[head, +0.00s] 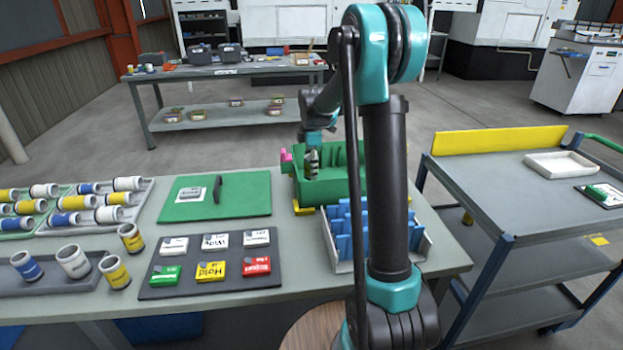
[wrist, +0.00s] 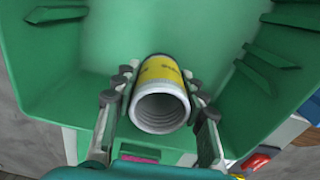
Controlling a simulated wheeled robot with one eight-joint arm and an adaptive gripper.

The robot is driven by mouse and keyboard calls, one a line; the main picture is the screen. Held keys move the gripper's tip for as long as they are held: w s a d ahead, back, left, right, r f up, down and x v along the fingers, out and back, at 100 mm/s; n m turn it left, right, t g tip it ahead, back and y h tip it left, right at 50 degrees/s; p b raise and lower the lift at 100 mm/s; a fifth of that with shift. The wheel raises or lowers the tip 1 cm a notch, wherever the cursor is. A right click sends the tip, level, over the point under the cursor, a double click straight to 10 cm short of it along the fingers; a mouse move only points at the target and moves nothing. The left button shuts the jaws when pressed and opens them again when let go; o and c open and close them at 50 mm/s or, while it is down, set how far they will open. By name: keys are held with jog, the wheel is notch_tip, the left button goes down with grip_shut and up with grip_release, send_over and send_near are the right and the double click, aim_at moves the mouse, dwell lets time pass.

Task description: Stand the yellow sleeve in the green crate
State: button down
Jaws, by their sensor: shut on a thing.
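My gripper (head: 312,168) is at the green crate (head: 328,188), its fingers reaching down inside the walls. In the wrist view the gripper (wrist: 160,82) is shut on a yellow sleeve (wrist: 161,70), one finger on each side. The sleeve's open white end faces the wrist camera, and its far end points into the green crate (wrist: 110,40). I cannot tell whether the sleeve touches the crate's floor. In the head view the held sleeve is hidden by the gripper and crate wall.
Two other yellow-banded sleeves (head: 131,238) stand near the grey tray (head: 70,292) at left. A blue-slotted rack (head: 345,232) sits just in front of the crate. A green mat (head: 243,193) lies left of it, and a signboard (head: 212,285) in front. A cart (head: 470,172) stands at right.

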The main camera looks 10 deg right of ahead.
jog(key=shift+f, duration=2)
jog(key=shift+f, duration=0.1)
jog(key=c, duration=0.9)
grip_release()
notch_tip(320, 180, up, 12)
jog(key=shift+r, duration=0.15)
